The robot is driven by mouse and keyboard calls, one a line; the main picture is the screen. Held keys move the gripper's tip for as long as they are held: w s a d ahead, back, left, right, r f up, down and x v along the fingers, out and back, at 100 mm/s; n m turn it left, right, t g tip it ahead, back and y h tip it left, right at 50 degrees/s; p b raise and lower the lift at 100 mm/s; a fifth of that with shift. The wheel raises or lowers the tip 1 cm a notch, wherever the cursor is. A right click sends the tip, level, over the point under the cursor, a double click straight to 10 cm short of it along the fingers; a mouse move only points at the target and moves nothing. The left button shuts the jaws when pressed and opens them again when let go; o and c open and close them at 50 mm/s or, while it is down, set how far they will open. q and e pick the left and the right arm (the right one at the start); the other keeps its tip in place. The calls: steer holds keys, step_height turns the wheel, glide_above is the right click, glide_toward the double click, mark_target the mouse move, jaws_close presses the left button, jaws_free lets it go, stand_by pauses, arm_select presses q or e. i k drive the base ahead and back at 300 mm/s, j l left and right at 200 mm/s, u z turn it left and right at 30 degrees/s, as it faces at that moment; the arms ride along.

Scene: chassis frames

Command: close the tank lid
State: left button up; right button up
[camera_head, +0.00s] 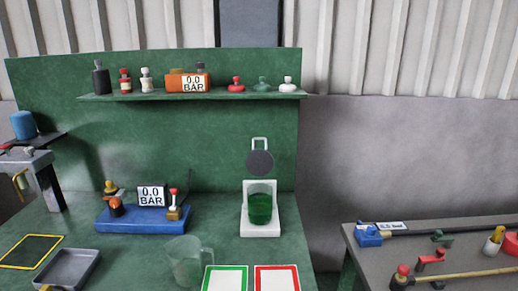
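The tank (260,208) is a clear cylinder with green liquid in its lower part. It stands on a white base (261,232) with a white back plate on the green bench. The lid (260,163) looks like a dark round disc, tilted up above and behind the tank, with its face toward me. A pale loop handle (260,143) shows above the disc. The lid appears apart from the tank's mouth, so the tank stands open. The hinge is too small to make out. Neither of my grippers is in view.
A clear jug (187,262) stands front-left of the tank, near green-framed (226,279) and red-framed (277,279) cards. A blue gauge unit (143,219) is left. A shelf (190,96) with bottles hangs above. A side table (450,246) holds tools at right.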

mark_target(260, 163)
steer(key=i+l+u, duration=0.15)
steer(key=i+l, duration=0.2)
steer(key=i+l+u, duration=0.15)
steer(key=i+l, duration=0.2)
steer(key=l, duration=0.15)
